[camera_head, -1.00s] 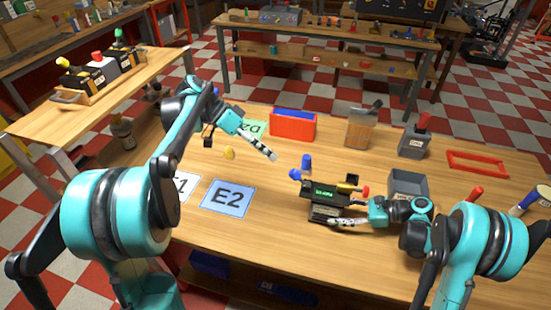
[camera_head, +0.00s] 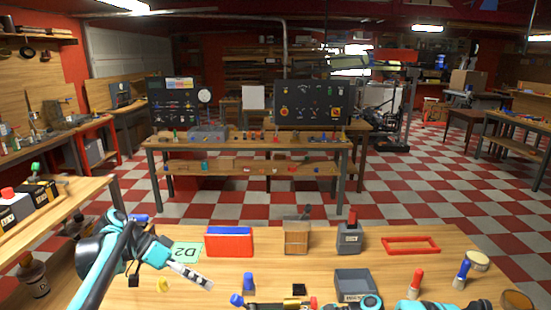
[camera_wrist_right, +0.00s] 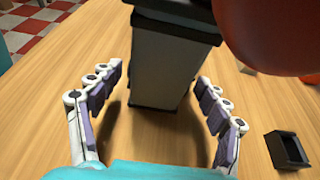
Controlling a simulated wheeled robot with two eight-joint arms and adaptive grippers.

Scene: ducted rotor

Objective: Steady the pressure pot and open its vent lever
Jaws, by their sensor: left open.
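A dark device (camera_head: 280,305) with a yellow part and a red knob is cut off by the bottom edge of the head view. I cannot tell for sure that it is the pressure pot, and no vent lever can be made out. In the right wrist view a pale grey body (camera_wrist_right: 158,70) with a black cap and black base stands between the fingers of my right gripper (camera_wrist_right: 160,75). These fingers are open, with gaps on both sides. A large red rounded part (camera_wrist_right: 285,35) is close to the camera. My left gripper (camera_head: 193,273) is open and empty above the bench, left of the device.
A blue cylinder (camera_head: 248,282) stands between my left gripper and the device. A red bin (camera_head: 230,243), a wooden box (camera_head: 296,238), a grey lever box (camera_head: 349,240) and a red frame (camera_head: 411,245) line the back of the bench. A grey open bin (camera_head: 355,284) stands right.

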